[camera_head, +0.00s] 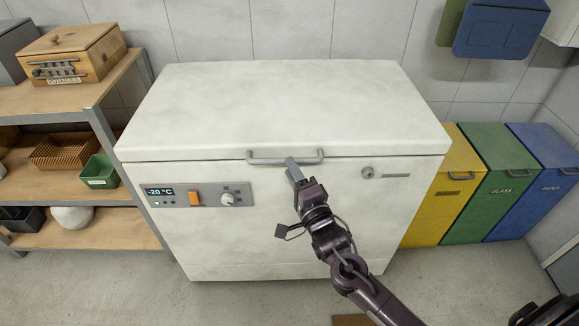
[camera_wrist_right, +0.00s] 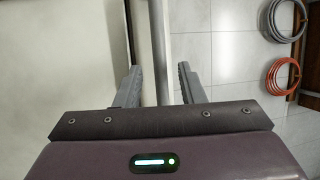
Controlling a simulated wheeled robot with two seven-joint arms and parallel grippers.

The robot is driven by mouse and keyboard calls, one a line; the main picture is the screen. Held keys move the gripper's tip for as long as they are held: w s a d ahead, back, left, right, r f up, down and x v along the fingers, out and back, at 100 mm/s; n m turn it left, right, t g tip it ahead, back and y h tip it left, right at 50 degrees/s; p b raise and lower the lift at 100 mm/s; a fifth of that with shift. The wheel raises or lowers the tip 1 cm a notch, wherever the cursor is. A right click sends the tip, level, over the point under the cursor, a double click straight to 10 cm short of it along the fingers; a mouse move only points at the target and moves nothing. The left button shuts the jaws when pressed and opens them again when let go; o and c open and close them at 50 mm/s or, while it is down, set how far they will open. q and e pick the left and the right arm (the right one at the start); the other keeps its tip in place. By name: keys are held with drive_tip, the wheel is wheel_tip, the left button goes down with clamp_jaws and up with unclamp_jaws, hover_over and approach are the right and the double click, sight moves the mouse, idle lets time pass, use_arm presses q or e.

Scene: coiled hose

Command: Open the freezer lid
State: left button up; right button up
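The white chest freezer (camera_head: 285,220) stands against the tiled wall, and its lid (camera_head: 275,105) lies closed. A grey bar handle (camera_head: 258,160) sits at the middle of the lid's front edge. My right gripper (camera_head: 291,167) reaches up to the handle from below. In the right wrist view, the two fingers of my right gripper (camera_wrist_right: 160,85) are apart, and the handle bar (camera_wrist_right: 158,45) runs between them with a gap visible towards the right finger. The fingers partly hide the handle in the head view. My left gripper does not show.
A shelf unit (camera_head: 115,88) with a wooden box (camera_head: 75,50) stands close on the left. Yellow (camera_head: 450,190), green (camera_head: 500,180) and blue (camera_head: 548,190) bins stand on the right. Coiled hoses (camera_wrist_right: 283,75) show in the right wrist view.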

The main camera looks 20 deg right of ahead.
drive_tip(key=shift+x, duration=0.85)
drive_tip(key=shift+c, duration=0.5)
clamp_jaws()
